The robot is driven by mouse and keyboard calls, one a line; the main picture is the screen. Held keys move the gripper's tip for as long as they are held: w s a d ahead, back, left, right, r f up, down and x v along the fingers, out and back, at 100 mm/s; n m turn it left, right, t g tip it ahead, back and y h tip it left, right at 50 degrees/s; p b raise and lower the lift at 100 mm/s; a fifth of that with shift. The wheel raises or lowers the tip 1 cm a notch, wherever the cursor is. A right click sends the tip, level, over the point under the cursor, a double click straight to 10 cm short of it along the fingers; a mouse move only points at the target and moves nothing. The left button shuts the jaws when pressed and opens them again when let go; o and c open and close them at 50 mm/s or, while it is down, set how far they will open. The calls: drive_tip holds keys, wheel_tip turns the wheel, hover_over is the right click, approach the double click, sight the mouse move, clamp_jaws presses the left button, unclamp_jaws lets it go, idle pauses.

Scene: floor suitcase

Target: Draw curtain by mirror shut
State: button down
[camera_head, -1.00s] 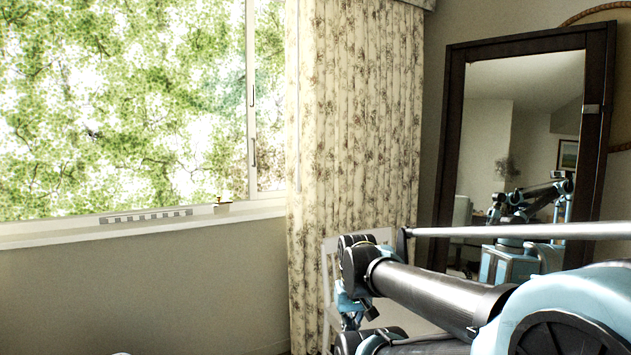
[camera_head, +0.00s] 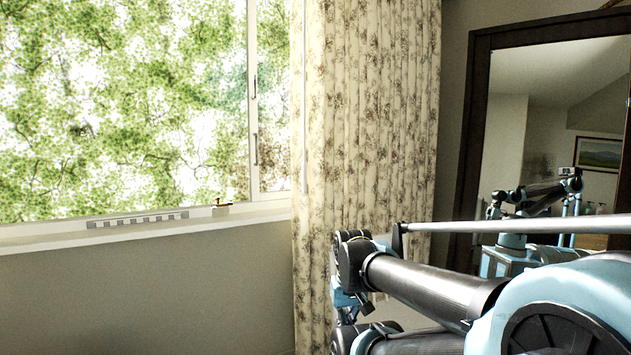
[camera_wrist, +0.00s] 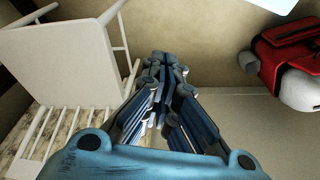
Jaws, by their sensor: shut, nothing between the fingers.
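The curtain (camera_head: 365,130) is cream with a brown floral pattern and hangs bunched at the right side of the window (camera_head: 130,110). The glass to its left is uncovered. The dark-framed mirror (camera_head: 474,120) leans at the right of the curtain and reflects my arm. In the wrist view my gripper (camera_wrist: 161,65) is shut and empty, pointing over the floor. In the head view my gripper (camera_head: 352,300) shows partly at the lower part of the curtain; I cannot tell whether it touches. A strip of patterned cloth (camera_wrist: 25,145) shows behind the chair in the wrist view.
A white chair (camera_wrist: 75,65) lies close at the left of my gripper in the wrist view. A red and white object (camera_wrist: 290,65) is at the right.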

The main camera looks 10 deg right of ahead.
drive_tip(key=w+a+r+m+t+y, duration=0.2)
drive_tip(key=w+a+r+y, duration=0.15)
drive_tip(key=w+r, duration=0.6)
drive_tip(key=w+a+r+m+t+y, duration=0.3)
drive_tip(key=w+r, duration=0.4)
drive_tip(key=w, duration=0.6)
drive_tip(key=w+d+r+m+t+y, duration=0.1)
drive_tip(key=w+d+r+m+t, duration=0.1)
drive_tip(key=w+d+r, duration=0.5)
drive_tip(key=w+d+r+m+t+y, duration=0.2)
drive_tip(key=w+d+t, duration=0.15)
drive_tip(key=w, duration=0.55)
drive_tip(key=w+d+r+m+t+y, duration=0.1)
drive_tip(key=w+d+r+m+t, duration=0.1)
drive_tip(key=w+d+r, duration=0.4)
drive_tip(key=s+a+x, duration=0.1)
drive_tip(key=x, duration=1.2)
drive_tip(key=shift+w+a+f, duration=0.2)
drive_tip(key=shift+a+f, duration=0.2)
drive_tip(key=shift+f, duration=0.05)
drive_tip(key=shift+s, duration=0.1)
